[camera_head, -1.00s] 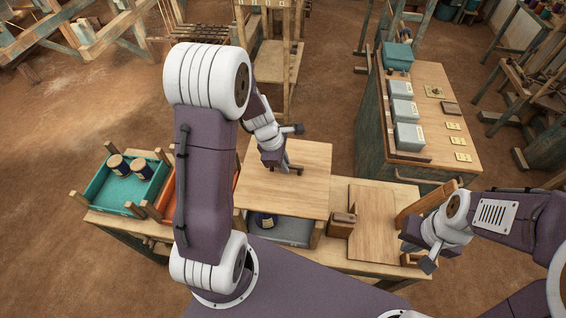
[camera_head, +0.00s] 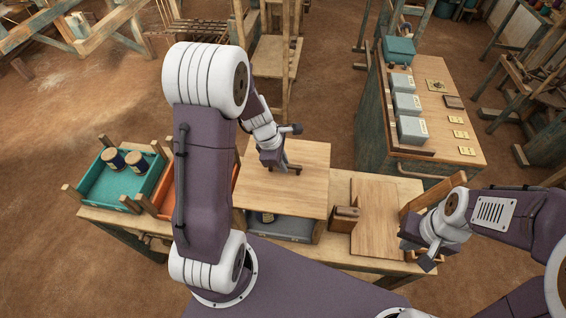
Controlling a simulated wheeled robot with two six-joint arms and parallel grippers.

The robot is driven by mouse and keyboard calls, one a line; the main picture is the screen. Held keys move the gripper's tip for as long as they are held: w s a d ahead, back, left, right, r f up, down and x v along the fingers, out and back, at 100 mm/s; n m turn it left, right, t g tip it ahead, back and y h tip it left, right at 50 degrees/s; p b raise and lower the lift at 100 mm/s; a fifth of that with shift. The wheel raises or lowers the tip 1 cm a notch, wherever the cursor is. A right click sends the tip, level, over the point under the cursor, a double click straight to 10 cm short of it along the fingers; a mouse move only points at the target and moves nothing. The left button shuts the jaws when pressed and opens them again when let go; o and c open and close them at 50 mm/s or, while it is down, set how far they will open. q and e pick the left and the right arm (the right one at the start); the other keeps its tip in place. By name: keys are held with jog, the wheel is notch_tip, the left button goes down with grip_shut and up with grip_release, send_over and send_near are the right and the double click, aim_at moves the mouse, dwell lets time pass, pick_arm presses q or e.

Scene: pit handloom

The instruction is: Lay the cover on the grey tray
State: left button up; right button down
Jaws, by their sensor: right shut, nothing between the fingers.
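The cover (camera_head: 300,203) is a flat, light wooden board with a dark handle on top, held roughly level above the grey tray (camera_head: 295,231). My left gripper (camera_head: 289,168) is shut on the cover at its handle; the fingers are partly hidden by my wrist. The tray's near part shows below the cover's front edge, with part of a dark spool (camera_head: 265,218) inside; the rest is hidden. My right gripper (camera_head: 422,260) is shut and empty at the right end of the bench.
The wooden bench (camera_head: 340,190) carries a teal tray (camera_head: 97,195) with two spools and an orange tray (camera_head: 168,198), partly behind my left arm. A cabinet (camera_head: 445,90) stands behind.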

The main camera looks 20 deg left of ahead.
aim_at(276, 175)
pick_arm(q)
jog(key=o, duration=0.4)
jog(key=shift+d, duration=0.15)
jog(key=v, duration=0.9)
jog(key=shift+p, duration=0.3)
